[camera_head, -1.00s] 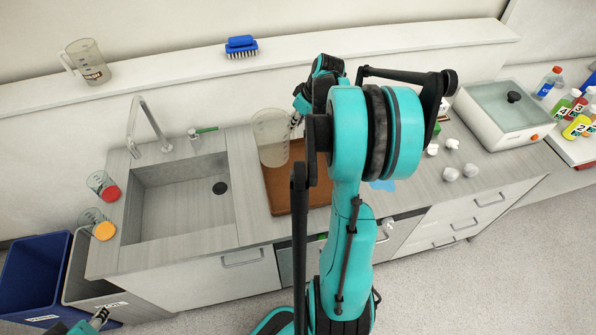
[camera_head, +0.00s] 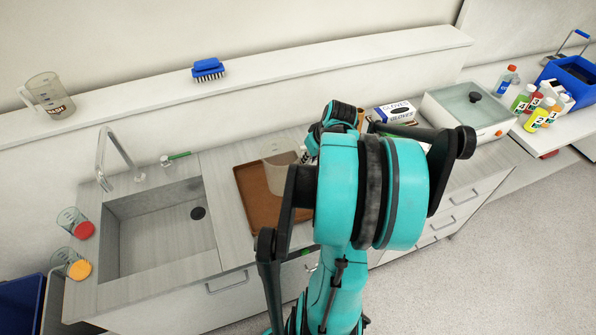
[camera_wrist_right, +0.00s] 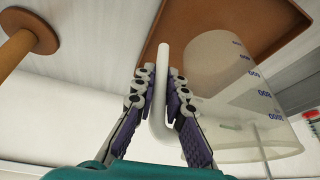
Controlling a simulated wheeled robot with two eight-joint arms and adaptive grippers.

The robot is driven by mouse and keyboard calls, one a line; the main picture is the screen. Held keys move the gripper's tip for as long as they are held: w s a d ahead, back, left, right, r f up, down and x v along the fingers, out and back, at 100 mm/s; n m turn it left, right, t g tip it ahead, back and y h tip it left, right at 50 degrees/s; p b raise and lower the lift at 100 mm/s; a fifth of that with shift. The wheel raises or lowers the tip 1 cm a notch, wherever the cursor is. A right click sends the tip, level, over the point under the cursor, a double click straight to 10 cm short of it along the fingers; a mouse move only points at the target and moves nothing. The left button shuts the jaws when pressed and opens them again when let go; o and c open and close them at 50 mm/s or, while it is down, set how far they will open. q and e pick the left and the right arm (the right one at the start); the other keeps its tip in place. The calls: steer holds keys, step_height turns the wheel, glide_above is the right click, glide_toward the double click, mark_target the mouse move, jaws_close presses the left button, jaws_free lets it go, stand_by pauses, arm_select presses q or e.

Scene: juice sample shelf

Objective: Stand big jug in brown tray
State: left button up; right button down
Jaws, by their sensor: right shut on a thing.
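The big jug (camera_head: 276,157) is clear plastic and looks upright over the back part of the brown tray (camera_head: 258,208). My right gripper (camera_wrist_right: 160,92) is shut on its pale handle (camera_wrist_right: 162,65); the clear jug body with blue marks shows on the right of the wrist view (camera_wrist_right: 232,95). The brown tray (camera_wrist_right: 262,18) shows beyond it there. I cannot tell whether the jug's base touches the tray. My right arm hides the tray's right side and the gripper in the head view. My left gripper is out of view.
A sink (camera_head: 160,230) lies left of the tray, with a tap (camera_head: 118,160) behind. Beakers with red (camera_head: 82,229) and orange (camera_head: 79,269) parts lie at its left. A WASH jug (camera_head: 48,97) and blue brush (camera_head: 208,69) stand on the ledge. A water bath (camera_head: 468,115) is right.

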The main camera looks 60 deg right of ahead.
steer(key=shift+w+a+b+x, duration=0.15)
steer(key=shift+b+x, duration=0.15)
steer(key=shift+x, duration=0.85)
steer(key=shift+w+a+b+x, duration=0.1)
steer(key=shift+b+x, duration=0.2)
steer(key=shift+x, duration=0.8)
steer(key=shift+w+a+b+x, duration=0.15)
steer(key=shift+b+x, duration=0.15)
steer(key=shift+x, duration=0.85)
steer(key=shift+a+r, duration=0.1)
steer(key=c, duration=1.6)
jaws_free()
